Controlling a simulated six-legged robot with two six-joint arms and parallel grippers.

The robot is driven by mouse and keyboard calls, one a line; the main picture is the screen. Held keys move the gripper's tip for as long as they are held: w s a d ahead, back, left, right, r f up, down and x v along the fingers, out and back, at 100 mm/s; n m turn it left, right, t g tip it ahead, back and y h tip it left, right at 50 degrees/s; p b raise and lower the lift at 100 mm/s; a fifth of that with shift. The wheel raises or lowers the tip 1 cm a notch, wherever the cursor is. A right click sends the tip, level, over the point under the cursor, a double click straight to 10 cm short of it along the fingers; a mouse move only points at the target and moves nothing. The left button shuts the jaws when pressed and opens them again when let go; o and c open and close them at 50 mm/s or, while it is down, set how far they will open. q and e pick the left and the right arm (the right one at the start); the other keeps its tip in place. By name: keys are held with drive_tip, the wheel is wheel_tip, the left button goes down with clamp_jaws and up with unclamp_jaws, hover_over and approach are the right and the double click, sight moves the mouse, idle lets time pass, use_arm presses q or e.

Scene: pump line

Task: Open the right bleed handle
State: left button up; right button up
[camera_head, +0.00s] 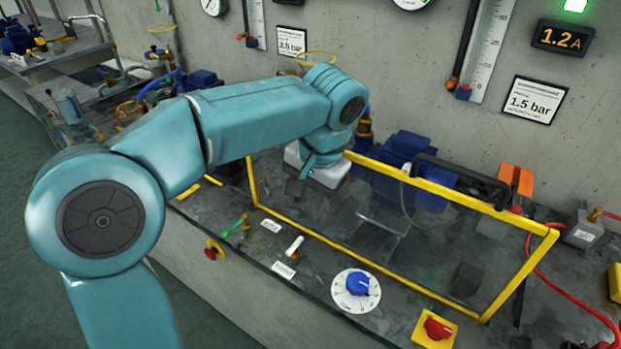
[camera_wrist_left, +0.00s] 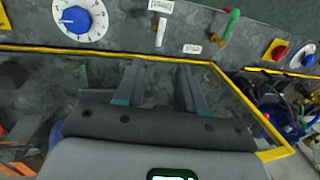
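A white handle (camera_head: 294,245) lies on the grey bench between two small label plates; it also shows at the top of the left wrist view (camera_wrist_left: 161,32). A green handle (camera_head: 235,226) on a brass fitting is to its left, and is at the top right in the left wrist view (camera_wrist_left: 232,22). The label text is too small to read. My left gripper (camera_head: 296,187) is within the outline of the yellow-framed clear guard, apart from both handles. Its two fingers are spread with nothing between them in the left wrist view (camera_wrist_left: 158,72). My right gripper is out of view.
The yellow guard frame (camera_head: 375,264) borders the handle area. A blue dial (camera_head: 358,284) and a red knob on a yellow plate (camera_head: 434,330) are to the right. A red hose (camera_head: 560,288) runs at far right.

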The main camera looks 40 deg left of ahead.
use_arm(q)
drive_tip(key=shift+d+r, duration=0.2)
drive_tip(key=shift+r, duration=0.6)
drive_tip(key=shift+d+r, duration=0.15)
drive_tip(key=shift+r, duration=0.6)
drive_tip(key=shift+s, duration=0.1)
